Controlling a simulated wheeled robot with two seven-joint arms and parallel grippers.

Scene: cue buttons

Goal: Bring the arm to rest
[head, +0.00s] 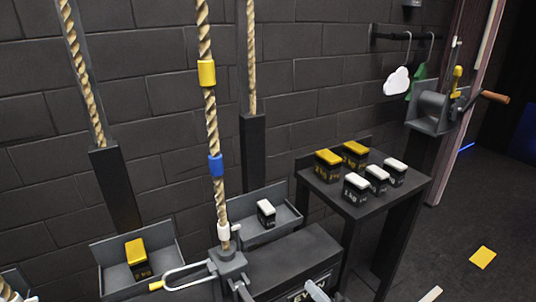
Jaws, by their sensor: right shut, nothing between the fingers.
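My right gripper (318,291) shows only in part at the bottom edge of the head view, as a pale grey piece in front of a dark box (290,262) with light lettering. It is shut and I see nothing held in it. The rest of my right arm is out of the picture. My left gripper is not in the view.
A thick rope (212,125) with yellow and blue bands runs down to a dark fitting with a pale U-shaped lever (185,272). Trays hold a yellow-topped block (136,252) and a white-topped block (266,213). A table (395,205) bears several blocks. A crank winch (435,110) stands right.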

